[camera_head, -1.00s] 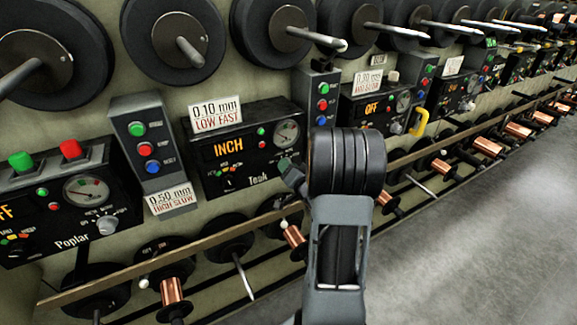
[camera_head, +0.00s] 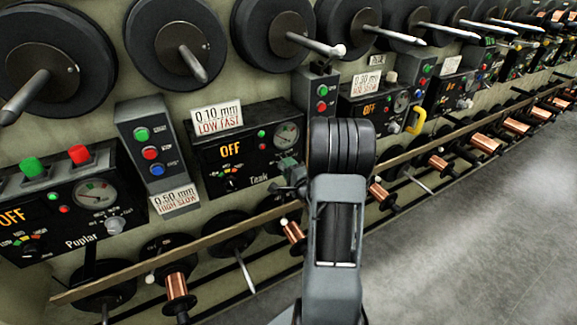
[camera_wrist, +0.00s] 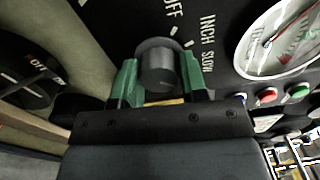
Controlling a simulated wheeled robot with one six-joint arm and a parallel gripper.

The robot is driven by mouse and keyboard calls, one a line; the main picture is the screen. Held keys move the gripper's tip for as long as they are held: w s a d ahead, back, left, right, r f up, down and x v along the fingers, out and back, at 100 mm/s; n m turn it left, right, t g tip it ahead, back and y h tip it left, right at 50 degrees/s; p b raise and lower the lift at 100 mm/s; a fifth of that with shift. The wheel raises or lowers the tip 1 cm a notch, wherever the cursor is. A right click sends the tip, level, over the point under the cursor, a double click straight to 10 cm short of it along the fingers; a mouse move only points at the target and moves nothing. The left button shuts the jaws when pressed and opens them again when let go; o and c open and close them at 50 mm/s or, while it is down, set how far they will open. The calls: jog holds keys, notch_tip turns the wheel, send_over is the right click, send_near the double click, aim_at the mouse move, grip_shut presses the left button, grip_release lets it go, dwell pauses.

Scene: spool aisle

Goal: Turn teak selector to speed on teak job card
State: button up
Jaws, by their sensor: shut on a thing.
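The Teak panel (camera_head: 213,178) is a black box on the wall with a display (camera_head: 231,149) reading OFF. Its job card (camera_head: 217,118) stands on top and reads 0.10 mm, LOW FAST. My gripper (camera_head: 290,172) is at the panel's lower right, where my arm partly hides it. In the wrist view, the green fingers of my gripper (camera_wrist: 158,82) are shut on the grey round selector knob (camera_wrist: 160,64), one on each side. The labels OFF, INCH and SLOW show around the knob; farther positions are out of view. The knob's pointer is not clear.
A gauge (camera_wrist: 278,40) and red and green buttons (camera_wrist: 283,94) lie right of the knob. The Poplar panel (camera_head: 70,215) and a pushbutton box (camera_head: 152,150) with a 0.50 mm HIGH SLOW card (camera_head: 175,199) stand left. A wooden rail (camera_head: 205,240) runs below. Floor at right is clear.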

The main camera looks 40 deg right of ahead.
jog(key=shift+m+p, duration=0.4)
jog(key=shift+m, duration=1.1)
jog(key=o, duration=0.9)
jog(key=shift+s+a+p, duration=0.3)
jog(key=shift+s+p, duration=0.95)
jog(key=shift+s, duration=1.05)
jog(key=shift+s+a+p, duration=0.3)
jog(key=shift+s+p, duration=1)
jog(key=shift+s, duration=0.95)
jog(key=shift+s+a+p, duration=0.3)
jog(key=shift+s+p, duration=0.95)
jog(key=shift+s, duration=1.05)
